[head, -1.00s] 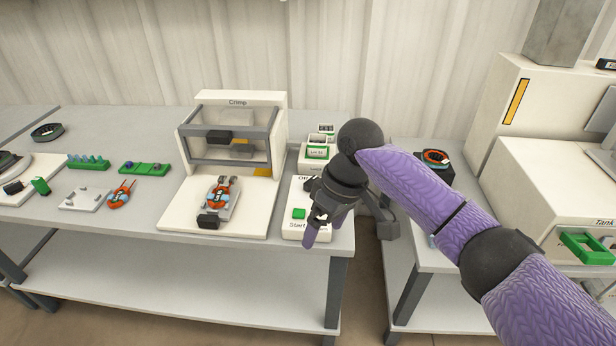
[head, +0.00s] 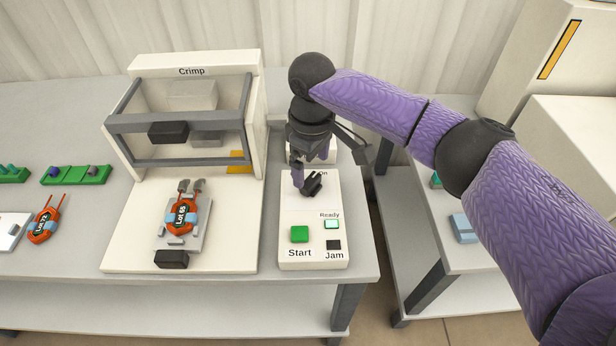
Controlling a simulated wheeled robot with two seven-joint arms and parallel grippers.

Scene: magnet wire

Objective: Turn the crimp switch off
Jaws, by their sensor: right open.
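The crimp control panel (head: 290,215) is a white box beside the crimp machine (head: 115,240). Its black switch (head: 313,184) sits in the panel's upper part, by a partly covered label reading "On". The Off label is hidden behind my gripper. My left gripper is not in view.
The panel has a green Start button (head: 299,234), a pale Ready light (head: 332,224) and a dark Jam light (head: 334,245). An orange coil marked Lot 65 (head: 180,217) lies in the crimp machine. Another orange coil (head: 43,226) lies at left. A second table stands at right.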

